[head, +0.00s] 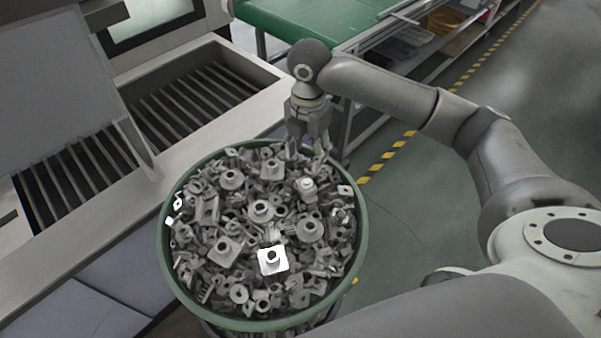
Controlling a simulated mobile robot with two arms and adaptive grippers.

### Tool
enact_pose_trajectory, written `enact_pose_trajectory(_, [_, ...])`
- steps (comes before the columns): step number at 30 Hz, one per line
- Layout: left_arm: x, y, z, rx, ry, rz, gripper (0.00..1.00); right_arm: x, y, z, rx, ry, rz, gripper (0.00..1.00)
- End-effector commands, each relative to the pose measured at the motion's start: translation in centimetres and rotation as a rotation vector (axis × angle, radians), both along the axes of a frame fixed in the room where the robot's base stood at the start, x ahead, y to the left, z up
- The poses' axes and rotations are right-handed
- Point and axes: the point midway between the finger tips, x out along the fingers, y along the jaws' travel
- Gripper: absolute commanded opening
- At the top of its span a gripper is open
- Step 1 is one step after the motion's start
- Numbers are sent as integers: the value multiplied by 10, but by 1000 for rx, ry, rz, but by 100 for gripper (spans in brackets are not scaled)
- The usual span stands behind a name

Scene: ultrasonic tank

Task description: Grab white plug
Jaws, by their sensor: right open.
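A bright white square piece with a raised round collar (272,261) lies on top of the heap of metal parts, near the front of the round bin. A smaller pale, round-topped plug-like piece (307,185) lies further back on the heap; I cannot tell which of the two is the white plug. My right gripper (309,154) points down over the back right of the bin, fingers apart, just behind the pale piece in the picture. I see nothing held in it. Its fingertips partly blend with the grey parts. My left gripper is not in view.
The green-rimmed bin (163,258) is full of mixed grey parts. A metal tank with slatted racks (190,97) stands left, close to the bin. A green-topped table (290,22) stands behind. Open floor (420,225) with yellow-black tape lies right.

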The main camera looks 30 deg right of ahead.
Motion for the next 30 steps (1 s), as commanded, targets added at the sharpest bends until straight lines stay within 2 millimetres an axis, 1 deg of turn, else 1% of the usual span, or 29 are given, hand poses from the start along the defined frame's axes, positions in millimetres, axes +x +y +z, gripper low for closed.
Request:
enact_pose_trajectory(3, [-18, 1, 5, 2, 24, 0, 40, -2, 0, -19, -2, 6, -1, 50])
enact_pose_trajectory(6, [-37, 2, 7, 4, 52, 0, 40, -1, 0, -32, -1, 3, -1, 50])
enact_pose_trajectory(9, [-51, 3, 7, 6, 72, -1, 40, -1, 0, -39, -1, 2, 0, 50])
enact_pose_trajectory(11, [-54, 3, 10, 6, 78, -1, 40, -2, 1, -43, 0, 2, 0, 50])
enact_pose_trajectory(14, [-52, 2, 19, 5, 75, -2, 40, -3, 2, -53, -1, 4, -1, 50])
enact_pose_trajectory(17, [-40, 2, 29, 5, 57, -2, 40, -5, 4, -68, -1, 5, -1, 50])
enact_pose_trajectory(19, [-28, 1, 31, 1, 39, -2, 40, -4, 4, -80, -1, 4, -2, 50])
enact_pose_trajectory(22, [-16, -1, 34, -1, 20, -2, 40, -4, 3, -89, -2, 1, 0, 50])
enact_pose_trajectory(26, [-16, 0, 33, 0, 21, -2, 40, -4, 4, -93, -1, 0, 0, 50])
enact_pose_trajectory(30, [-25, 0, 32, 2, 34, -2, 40, -4, 4, -93, -1, 0, 0, 49])
